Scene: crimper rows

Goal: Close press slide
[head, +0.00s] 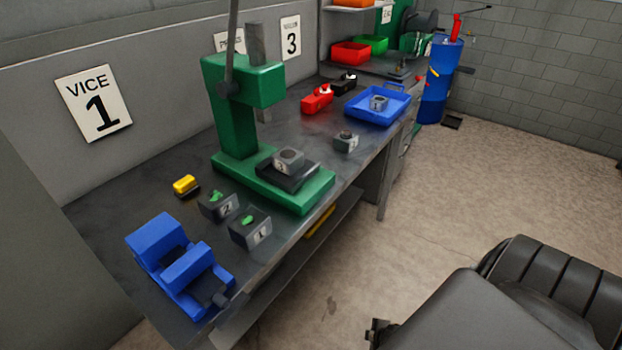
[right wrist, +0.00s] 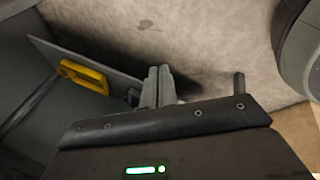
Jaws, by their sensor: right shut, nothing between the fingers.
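The green press (head: 236,140) stands on the grey bench, with its base reaching toward the bench's front edge. Its dark slide (head: 296,182) lies on that base, forward of the ram, and carries a grey block (head: 288,160) marked 3. My right gripper (right wrist: 158,84) is shut and empty in the right wrist view, with its two fingers together over the floor, apart from the press. The press is not seen in that view. My left gripper is not in view.
A blue vice (head: 178,262), two blocks marked 2 (head: 218,207) and 1 (head: 250,229), and a yellow-topped item (head: 185,186) stand left of the press. A blue tray (head: 377,105) is farther right. A yellow handle (right wrist: 85,75) shows below the bench.

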